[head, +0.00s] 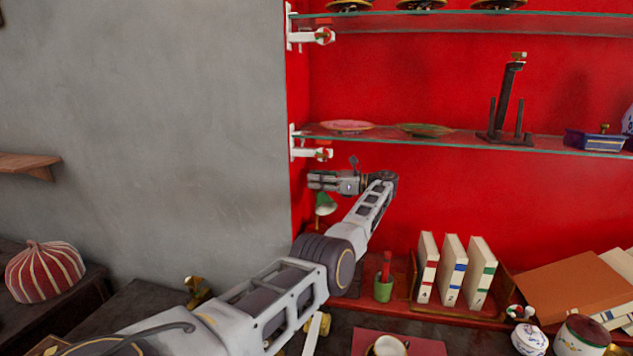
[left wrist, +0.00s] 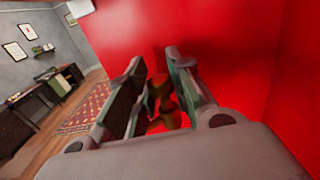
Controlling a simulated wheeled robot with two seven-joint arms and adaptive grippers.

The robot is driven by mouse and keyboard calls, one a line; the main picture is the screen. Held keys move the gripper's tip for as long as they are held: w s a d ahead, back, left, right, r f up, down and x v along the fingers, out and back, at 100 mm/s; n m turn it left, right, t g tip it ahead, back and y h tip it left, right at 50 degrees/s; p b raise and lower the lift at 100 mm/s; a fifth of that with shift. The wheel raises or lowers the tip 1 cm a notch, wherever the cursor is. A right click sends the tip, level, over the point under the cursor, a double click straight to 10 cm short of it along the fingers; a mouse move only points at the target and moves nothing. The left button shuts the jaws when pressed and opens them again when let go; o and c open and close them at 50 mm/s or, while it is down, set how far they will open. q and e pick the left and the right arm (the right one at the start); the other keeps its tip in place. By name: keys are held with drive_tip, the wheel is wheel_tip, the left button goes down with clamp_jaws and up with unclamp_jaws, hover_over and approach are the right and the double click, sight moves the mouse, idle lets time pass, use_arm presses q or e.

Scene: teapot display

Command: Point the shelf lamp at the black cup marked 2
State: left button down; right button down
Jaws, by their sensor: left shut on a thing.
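The shelf lamp, with a small green shade (head: 325,204), hangs near the left edge of the red wall, below the middle glass shelf. My left gripper (head: 318,181) is at the lamp, just above the shade, and hides most of its mount. In the left wrist view, a brass-coloured part of the lamp (left wrist: 161,92) shows between the fingers of the left gripper (left wrist: 160,72), which is shut on it. A cup with a pale rim (head: 388,347) is at the bottom edge; no number is legible on it. I cannot make out a black cup marked 2. My right gripper is not in view.
The glass shelf (head: 440,143) above my left gripper carries plates and a dark stand. The red wall right of the gripper is clear.

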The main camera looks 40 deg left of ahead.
use_arm(q)
drive_tip(key=shift+f, duration=0.1)
drive_tip(key=c, duration=1.3)
unclamp_jaws()
drive_tip(key=shift+o, duration=0.2)
drive_tip(key=shift+m+t+y+p, duration=0.55)
drive_tip(key=shift+m+t, duration=0.15)
drive_tip(key=shift+t, duration=0.2)
